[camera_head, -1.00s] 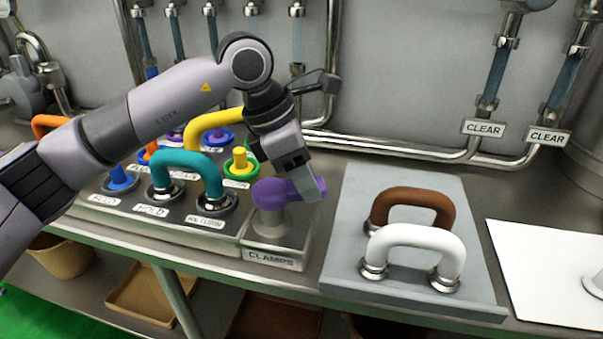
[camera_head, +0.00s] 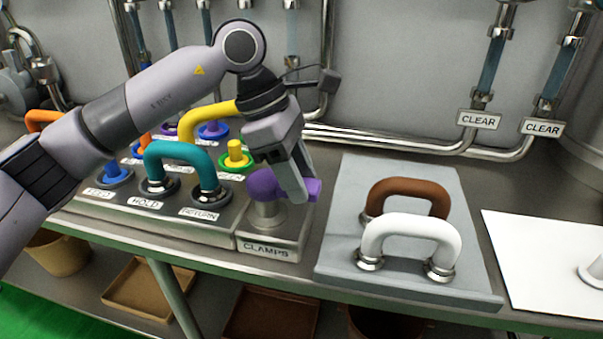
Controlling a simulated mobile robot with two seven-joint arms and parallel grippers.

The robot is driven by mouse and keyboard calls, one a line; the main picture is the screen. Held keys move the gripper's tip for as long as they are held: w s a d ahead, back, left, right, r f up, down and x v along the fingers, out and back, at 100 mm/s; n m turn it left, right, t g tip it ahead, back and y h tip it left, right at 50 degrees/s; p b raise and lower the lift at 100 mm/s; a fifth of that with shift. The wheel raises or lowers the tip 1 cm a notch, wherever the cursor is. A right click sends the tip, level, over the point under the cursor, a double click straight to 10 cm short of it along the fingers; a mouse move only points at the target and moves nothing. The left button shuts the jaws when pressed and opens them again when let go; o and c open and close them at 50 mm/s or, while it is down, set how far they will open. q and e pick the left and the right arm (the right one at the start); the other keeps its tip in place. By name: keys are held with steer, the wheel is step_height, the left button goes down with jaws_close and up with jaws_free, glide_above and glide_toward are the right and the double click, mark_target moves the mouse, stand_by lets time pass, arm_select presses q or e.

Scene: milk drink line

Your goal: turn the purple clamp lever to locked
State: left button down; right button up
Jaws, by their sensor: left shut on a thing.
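The purple clamp lever (camera_head: 264,184) sits on a metal post on a small block labelled CLAMPS (camera_head: 270,248), right of the main panel. Its rounded hub is at the left and its short end points right. My left gripper (camera_head: 297,190) comes down from above and is shut on the purple lever, with one finger in front of it. The other finger is hidden behind the lever. My right gripper is not in view.
Teal (camera_head: 186,153) and yellow (camera_head: 207,113) pipe handles stand on the panel to the left. A grey board (camera_head: 335,215) with brown (camera_head: 408,186) and white (camera_head: 410,228) handles lies to the right. A white sheet (camera_head: 535,265) lies farther right.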

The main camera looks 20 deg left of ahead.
arm_select(q)
steer(key=shift+r, duration=0.15)
steer(key=c, duration=0.6)
jaws_free()
steer(key=shift+c, duration=0.2)
steer(key=v, duration=0.7)
steer(key=shift+s, duration=0.1)
